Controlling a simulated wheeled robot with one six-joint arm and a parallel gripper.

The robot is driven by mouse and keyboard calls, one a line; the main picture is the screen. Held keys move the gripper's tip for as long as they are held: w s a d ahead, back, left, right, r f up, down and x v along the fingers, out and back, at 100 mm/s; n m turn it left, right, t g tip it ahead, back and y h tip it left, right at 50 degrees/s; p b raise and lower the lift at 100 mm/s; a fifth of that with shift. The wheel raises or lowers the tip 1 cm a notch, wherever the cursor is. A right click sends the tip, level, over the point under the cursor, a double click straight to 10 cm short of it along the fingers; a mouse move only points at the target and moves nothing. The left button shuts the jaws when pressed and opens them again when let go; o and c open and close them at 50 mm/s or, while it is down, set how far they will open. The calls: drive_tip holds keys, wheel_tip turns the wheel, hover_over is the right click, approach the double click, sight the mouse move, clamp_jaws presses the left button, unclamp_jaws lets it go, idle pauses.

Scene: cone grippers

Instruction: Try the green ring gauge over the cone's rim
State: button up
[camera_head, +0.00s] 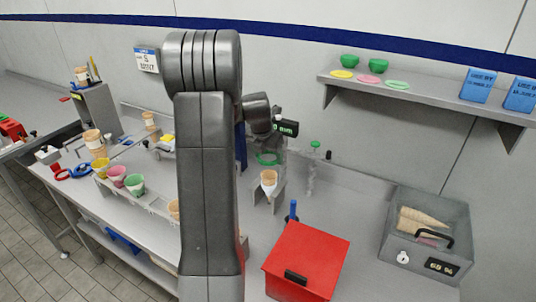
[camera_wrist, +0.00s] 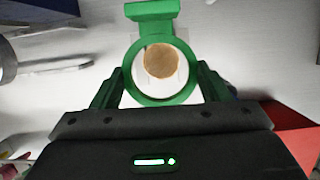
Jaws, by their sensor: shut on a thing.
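The green ring gauge (camera_wrist: 126,68) is a round ring with a block-shaped tab at its far side. My gripper (camera_wrist: 160,92) is shut on it, with the green fingers to either side of the ring. In the wrist view the round top of the cone (camera_wrist: 160,62) shows through the ring's opening, in its upper part rather than centred. In the head view the green ring (camera_head: 268,157) is above the cone (camera_head: 269,181), with a gap between them. The cone stands upright in a white sleeve on a small grey stand.
A red box (camera_head: 306,262) with a black handle and a clear-lidded bin (camera_head: 428,232) stand to the right. Several filled cups (camera_head: 117,174) are in a rack at the left. A shelf (camera_head: 420,96) is on the wall. My arm hides part of the bench.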

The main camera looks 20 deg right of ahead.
sight(268, 175)
drive_tip(key=shift+f+b, duration=1.6)
drive_tip(key=shift+f, duration=1.5)
drive_tip(key=shift+f+b, duration=0.35)
drive_tip(key=shift+f, duration=1.05)
idle(1.2)
drive_tip(key=o, duration=1.1)
drive_tip(key=shift+r, duration=0.1)
drive_tip(key=b+v, duration=0.1)
drive_tip(key=v, duration=1.2)
drive_tip(key=shift+a+r+b, duration=0.1)
drive_tip(key=shift+r+b, duration=0.2)
drive_tip(key=shift+b, duration=0.05)
